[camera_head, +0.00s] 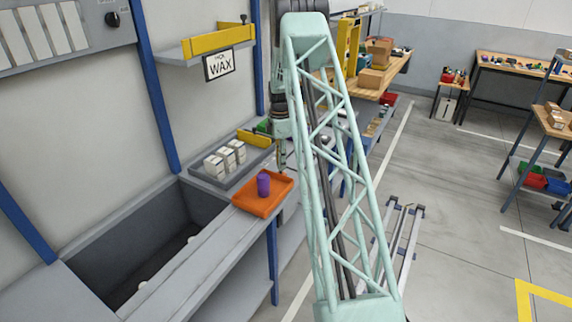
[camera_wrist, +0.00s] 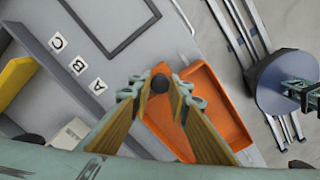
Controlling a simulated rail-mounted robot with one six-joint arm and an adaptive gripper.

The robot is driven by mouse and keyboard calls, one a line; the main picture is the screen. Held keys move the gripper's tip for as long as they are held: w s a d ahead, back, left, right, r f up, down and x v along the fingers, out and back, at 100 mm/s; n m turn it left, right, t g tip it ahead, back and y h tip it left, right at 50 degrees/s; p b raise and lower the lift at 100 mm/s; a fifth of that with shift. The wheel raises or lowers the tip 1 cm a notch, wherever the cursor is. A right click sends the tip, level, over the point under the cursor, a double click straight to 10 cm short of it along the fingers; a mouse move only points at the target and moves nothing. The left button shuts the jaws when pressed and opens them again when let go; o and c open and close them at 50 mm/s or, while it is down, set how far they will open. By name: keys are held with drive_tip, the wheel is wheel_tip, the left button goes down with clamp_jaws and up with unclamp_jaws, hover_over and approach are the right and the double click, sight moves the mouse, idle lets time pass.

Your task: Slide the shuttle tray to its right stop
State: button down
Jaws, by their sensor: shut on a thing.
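The shuttle tray is a shallow orange tray (camera_head: 283,184) at the far end of a long grey ledge (camera_head: 190,275) in the head view. A purple cylinder (camera_head: 264,185) stands upright in it. In the wrist view the orange tray (camera_wrist: 215,98) lies just behind and right of my fingers, partly covered by them. I cannot make out the right stop.
A grey rack with white boxes (camera_head: 225,160) stands behind the tray. A deep grey trough (camera_head: 130,255) lies left of the ledge. A yellow-edged shelf (camera_head: 215,42) with a WAX sign hangs above. Labels A, B, C (camera_wrist: 79,65) show in the wrist view.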

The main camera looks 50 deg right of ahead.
drive_tip(key=shift+w+d+r, duration=0.1)
drive_tip(key=shift+d, duration=0.05)
drive_tip(key=c, duration=2.5)
unclamp_jaws()
drive_tip(key=shift+d, duration=0.1)
drive_tip(key=shift+o, duration=0.2)
drive_tip(key=shift+r, duration=0.1)
wheel_tip(320, 180, up, 12)
